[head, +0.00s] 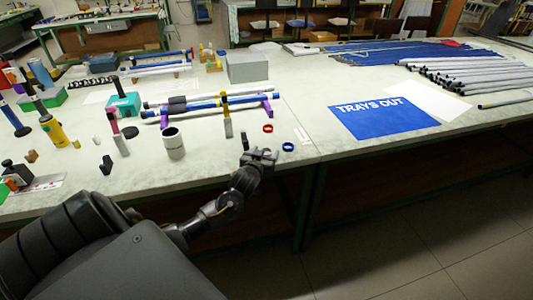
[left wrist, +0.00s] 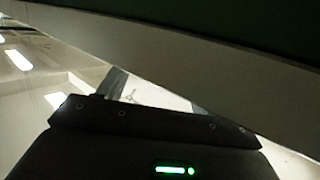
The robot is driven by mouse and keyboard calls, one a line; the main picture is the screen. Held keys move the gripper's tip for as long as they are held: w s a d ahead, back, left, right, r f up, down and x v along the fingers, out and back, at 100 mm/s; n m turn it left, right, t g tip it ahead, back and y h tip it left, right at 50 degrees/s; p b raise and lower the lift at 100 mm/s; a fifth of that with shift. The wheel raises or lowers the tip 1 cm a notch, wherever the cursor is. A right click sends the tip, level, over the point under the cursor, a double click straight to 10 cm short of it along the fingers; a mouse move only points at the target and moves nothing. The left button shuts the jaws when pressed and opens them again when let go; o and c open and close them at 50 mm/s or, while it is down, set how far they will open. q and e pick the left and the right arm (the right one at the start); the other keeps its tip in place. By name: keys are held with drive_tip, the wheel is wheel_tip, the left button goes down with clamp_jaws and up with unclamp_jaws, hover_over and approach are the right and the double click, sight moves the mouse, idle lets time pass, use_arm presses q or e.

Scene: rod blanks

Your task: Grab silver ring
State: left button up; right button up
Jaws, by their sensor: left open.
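I cannot clearly make out a silver ring in the head view. A red ring (head: 267,128) and a blue ring (head: 288,147) lie flat near the table's front edge. A pale grey hollow cylinder (head: 174,143) stands upright farther left. My left gripper (head: 260,155) is open and appears empty, at the table's front edge, just left of the blue ring and below the red one. The left wrist view shows its finger parts (left wrist: 155,93) and a pale table edge, with no ring visible. My right gripper is not in view.
A rack with purple supports (head: 267,106) holds rods behind the rings. A blue "TRAYS OUT" sheet (head: 383,121) lies to the right, with several grey rods (head: 470,75) beyond it. Upright tools and small blocks crowd the left. The tabletop between the rings and the sheet is mostly clear.

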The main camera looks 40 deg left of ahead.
use_arm(q)
drive_tip(key=c, duration=1.1)
drive_tip(key=shift+o, duration=0.2)
drive_tip(key=shift+r, duration=0.6)
drive_tip(key=s+r, duration=1.1)
drive_tip(key=s, duration=0.3)
drive_tip(key=shift+a+r, duration=0.2)
drive_tip(key=shift+r, duration=0.2)
